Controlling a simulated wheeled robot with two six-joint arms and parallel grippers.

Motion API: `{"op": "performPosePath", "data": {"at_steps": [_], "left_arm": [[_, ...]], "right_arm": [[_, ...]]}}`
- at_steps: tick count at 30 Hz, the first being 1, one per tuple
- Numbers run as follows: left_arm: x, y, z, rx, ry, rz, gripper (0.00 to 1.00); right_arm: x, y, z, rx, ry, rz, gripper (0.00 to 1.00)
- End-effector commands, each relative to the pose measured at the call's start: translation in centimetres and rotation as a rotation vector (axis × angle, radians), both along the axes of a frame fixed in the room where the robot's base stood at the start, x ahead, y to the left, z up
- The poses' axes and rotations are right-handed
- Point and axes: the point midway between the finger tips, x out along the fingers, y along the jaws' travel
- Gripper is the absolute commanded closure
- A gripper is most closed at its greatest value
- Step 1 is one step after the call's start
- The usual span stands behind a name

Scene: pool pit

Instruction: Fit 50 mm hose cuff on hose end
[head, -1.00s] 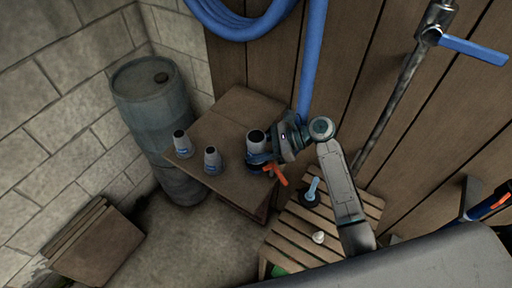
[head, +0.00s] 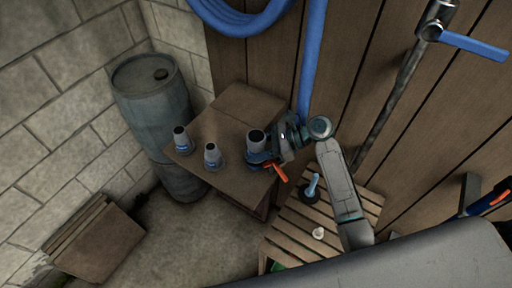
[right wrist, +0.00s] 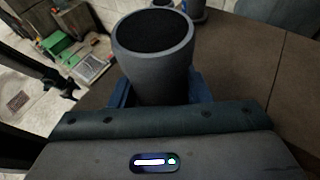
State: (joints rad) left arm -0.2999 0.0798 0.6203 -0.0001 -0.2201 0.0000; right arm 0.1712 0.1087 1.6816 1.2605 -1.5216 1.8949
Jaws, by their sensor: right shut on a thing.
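Three grey cuffs with blue labels or bands stand by the wooden table top in the head view: one at the left (head: 181,139), one in the middle (head: 212,156), and a larger one (head: 256,142) at the right. My right gripper (head: 262,160) is shut on the larger cuff, which is upright with its dark open mouth facing up. In the right wrist view this cuff (right wrist: 155,60) stands between the blue fingers. The blue hose (head: 312,60) hangs down the plank wall behind my right gripper; its lower end is hidden by my arm. My left gripper is out of view.
The wooden table (head: 240,107) has bare room at its back. A blue-grey barrel (head: 150,100) stands left of it. A slatted stool (head: 290,232) holds a blue-handled tool (head: 312,187) and a small white item (head: 318,233). A pipe with a blue lever valve (head: 470,48) runs along the wall.

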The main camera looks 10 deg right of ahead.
Motion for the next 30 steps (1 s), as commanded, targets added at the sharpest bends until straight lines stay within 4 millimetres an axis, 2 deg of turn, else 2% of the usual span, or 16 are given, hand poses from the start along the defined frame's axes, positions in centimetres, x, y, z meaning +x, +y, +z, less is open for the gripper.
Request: {"op": "performPosePath", "data": {"at_steps": [25,26,29,30], "left_arm": [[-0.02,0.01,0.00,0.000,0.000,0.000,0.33],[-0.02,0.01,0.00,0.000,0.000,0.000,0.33],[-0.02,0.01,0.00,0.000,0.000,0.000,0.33],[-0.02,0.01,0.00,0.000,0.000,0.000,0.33]], "right_arm": [[0.00,0.01,-0.69,0.000,-0.001,0.000,0.81],[0.00,0.01,-0.69,0.000,0.000,0.000,0.53],[0.00,0.01,-0.69,0.000,0.000,0.000,0.34],[0.00,0.01,-0.69,0.000,0.000,0.000,0.32]]}}
